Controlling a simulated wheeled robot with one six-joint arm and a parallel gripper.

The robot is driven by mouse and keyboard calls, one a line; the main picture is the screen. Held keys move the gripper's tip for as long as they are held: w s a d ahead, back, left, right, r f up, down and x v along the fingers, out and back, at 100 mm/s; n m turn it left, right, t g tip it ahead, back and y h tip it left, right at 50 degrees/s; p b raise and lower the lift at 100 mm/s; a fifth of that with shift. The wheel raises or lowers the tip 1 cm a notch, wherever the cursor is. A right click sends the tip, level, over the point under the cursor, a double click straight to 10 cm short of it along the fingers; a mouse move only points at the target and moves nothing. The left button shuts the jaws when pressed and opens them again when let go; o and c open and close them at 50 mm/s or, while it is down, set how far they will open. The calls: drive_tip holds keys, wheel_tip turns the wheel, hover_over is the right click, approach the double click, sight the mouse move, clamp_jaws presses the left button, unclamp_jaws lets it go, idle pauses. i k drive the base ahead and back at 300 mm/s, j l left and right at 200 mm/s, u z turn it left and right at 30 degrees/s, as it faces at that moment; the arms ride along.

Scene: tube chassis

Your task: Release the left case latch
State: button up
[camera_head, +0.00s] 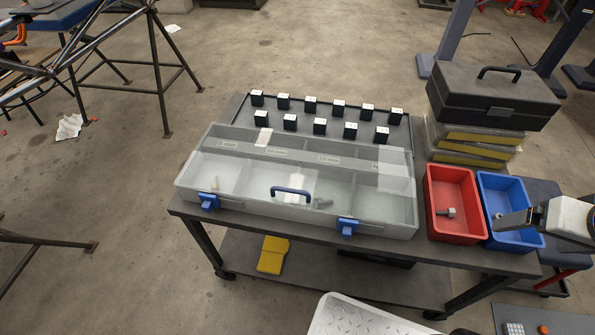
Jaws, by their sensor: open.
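The grey case (400,218) with a clear lid stands on the cart, its front facing me. Its left latch (208,201) is blue and sits at the left of the front edge. A matching right latch (347,227) is on the right of the same edge. A blue handle (292,190) is between them. Whether the latches are fastened is too small to tell. My gripper (503,221) is at the far right over the blue bin (507,188), well away from the left latch. It is open, and nothing shows between its fingers.
A red bin (450,178) holding a bolt stands between the case and the blue bin. Small black blocks (311,104) stand in rows behind the case. A black toolbox (492,93) sits on stacked boxes at back right.

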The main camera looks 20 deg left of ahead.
sight(209, 201)
drive_tip(key=k+j+u, duration=0.1)
drive_tip(key=j+u, duration=0.2)
drive_tip(key=u, duration=0.15)
drive_tip(key=j+u, duration=0.25)
drive_tip(key=u, duration=0.2)
drive_tip(key=j+u, duration=0.35)
drive_tip(key=u, duration=0.15)
